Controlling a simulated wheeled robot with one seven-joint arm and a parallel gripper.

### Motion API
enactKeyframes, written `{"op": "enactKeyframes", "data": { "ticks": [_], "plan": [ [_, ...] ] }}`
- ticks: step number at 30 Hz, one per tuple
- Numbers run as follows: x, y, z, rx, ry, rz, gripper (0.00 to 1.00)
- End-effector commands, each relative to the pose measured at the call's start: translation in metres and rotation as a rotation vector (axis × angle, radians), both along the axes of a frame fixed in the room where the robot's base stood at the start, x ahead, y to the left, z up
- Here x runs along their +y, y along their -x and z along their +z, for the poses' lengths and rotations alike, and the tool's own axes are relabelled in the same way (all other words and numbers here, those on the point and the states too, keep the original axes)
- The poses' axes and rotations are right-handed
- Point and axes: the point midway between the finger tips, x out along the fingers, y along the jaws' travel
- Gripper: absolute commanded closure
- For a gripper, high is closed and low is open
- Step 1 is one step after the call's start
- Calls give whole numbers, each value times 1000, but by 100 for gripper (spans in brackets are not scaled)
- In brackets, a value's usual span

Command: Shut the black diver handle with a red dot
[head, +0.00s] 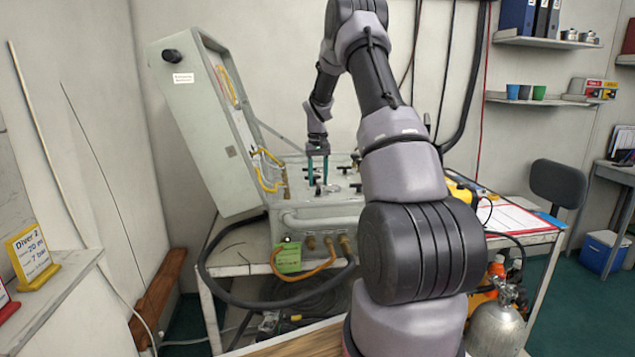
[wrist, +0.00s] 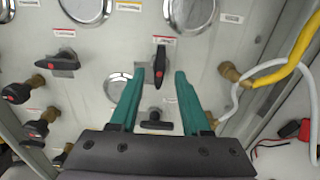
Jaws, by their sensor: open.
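A black handle with a red dot (wrist: 160,62) stands lengthwise in the wrist view, below a small red-lettered label. My gripper (wrist: 161,75) has two teal fingers, spread apart, one on each side of this handle. A gap shows on both sides, so the fingers do not appear to grip it. In the head view my gripper (head: 318,170) points down over the panel (head: 320,213) on the table. I cannot clearly pick out the same handle there. Another black handle with a red dot (wrist: 60,63) lies crosswise to the left.
More black valve handles (wrist: 20,92) sit at the left. A black T-shaped knob (wrist: 155,118) lies between my fingers' bases. Round gauges (wrist: 190,12) and a brass fitting with a white hose (wrist: 232,72) are nearby. The open case lid (head: 205,130) stands left of my arm.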

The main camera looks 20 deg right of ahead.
Motion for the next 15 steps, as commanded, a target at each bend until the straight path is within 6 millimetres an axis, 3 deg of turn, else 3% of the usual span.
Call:
{"op": "enactKeyframes", "data": {
  "ticks": [12,13,15],
  "plan": [
    [0,0,-11,-1,0,1,53],
    [0,0,-11,-1,0,1,57],
    [0,0,-11,-1,0,1,84]
  ]
}}
